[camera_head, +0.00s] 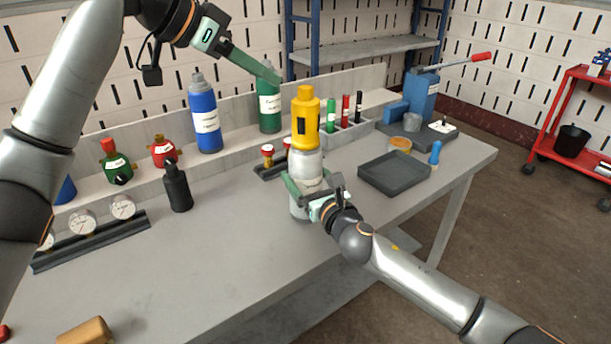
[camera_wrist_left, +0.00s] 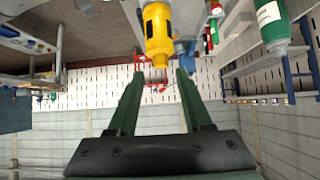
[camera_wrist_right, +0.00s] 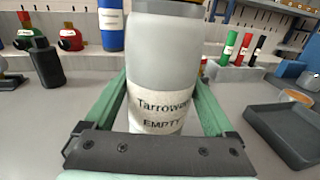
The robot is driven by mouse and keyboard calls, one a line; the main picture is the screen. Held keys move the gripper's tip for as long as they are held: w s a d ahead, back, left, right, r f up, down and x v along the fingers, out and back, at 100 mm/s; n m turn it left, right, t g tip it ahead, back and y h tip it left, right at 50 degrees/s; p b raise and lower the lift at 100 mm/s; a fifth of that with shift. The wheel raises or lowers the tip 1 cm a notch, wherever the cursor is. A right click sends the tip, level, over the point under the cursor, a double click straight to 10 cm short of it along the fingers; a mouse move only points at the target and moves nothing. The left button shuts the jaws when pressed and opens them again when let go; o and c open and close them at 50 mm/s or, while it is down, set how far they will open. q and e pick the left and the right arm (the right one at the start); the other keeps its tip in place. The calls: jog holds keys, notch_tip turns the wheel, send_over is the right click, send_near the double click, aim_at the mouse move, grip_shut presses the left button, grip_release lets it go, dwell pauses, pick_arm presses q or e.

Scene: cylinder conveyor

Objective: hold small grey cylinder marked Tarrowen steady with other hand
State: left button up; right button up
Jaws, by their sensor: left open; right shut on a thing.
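The small grey cylinder marked Tarrowen (camera_head: 307,168) stands upright on the bench, with a yellow device (camera_head: 305,118) on its top. Its label, reading Tarrowen and EMPTY, shows in the right wrist view (camera_wrist_right: 160,110). My right gripper (camera_head: 305,190) is shut around the cylinder's lower body, one finger on each side. My left gripper (camera_head: 268,72) is raised above the bench, behind and left of the yellow device, open and empty. In the left wrist view (camera_wrist_left: 156,80) the yellow device (camera_wrist_left: 157,30) shows beyond the fingers, apart from them.
A blue cylinder (camera_head: 205,115) and a green cylinder (camera_head: 269,105) stand at the back. A black bottle (camera_head: 177,188), a gauge rack (camera_head: 95,240) and regulators are on the left. A dark tray (camera_head: 394,175) lies right of the held cylinder. The front-left bench is mostly clear.

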aim_at(302, 102)
jog(key=c, duration=0.6)
pick_arm(q)
jog(key=shift+o, duration=1.4)
jog(key=shift+w+f, duration=0.15)
jog(key=shift+f, duration=0.15)
jog(key=o, duration=0.5)
jog(key=f+m+y, duration=0.1)
jog(key=w+f+m+y, duration=0.1)
jog(key=w+f+m+t+y, duration=0.1)
jog(key=f, duration=0.1)
jog(key=shift+d, duration=0.15)
jog(key=shift+c, duration=0.2)
jog(key=f+m+t+y, duration=0.1)
jog(key=w+f+m+y, duration=0.1)
jog(key=m, duration=0.1)
jog(key=w+f+m+t+y, duration=0.1)
jog(key=shift+m+t, duration=0.3)
jog(key=s+d+r+m+t+y, duration=0.4)
jog(key=m+t+y, duration=0.3)
jog(key=m, duration=0.4)
jog(key=s+d+f+m, duration=0.2)
jog(key=d+f, duration=0.1)
jog(key=d+f+m, duration=0.2)
jog(key=shift+s+f+t+h, duration=0.15)
jog(key=shift+s+t+h, duration=0.25)
jog(key=shift+w, duration=0.15)
jog(key=x, duration=1.1)
jog(key=shift+w, duration=0.2)
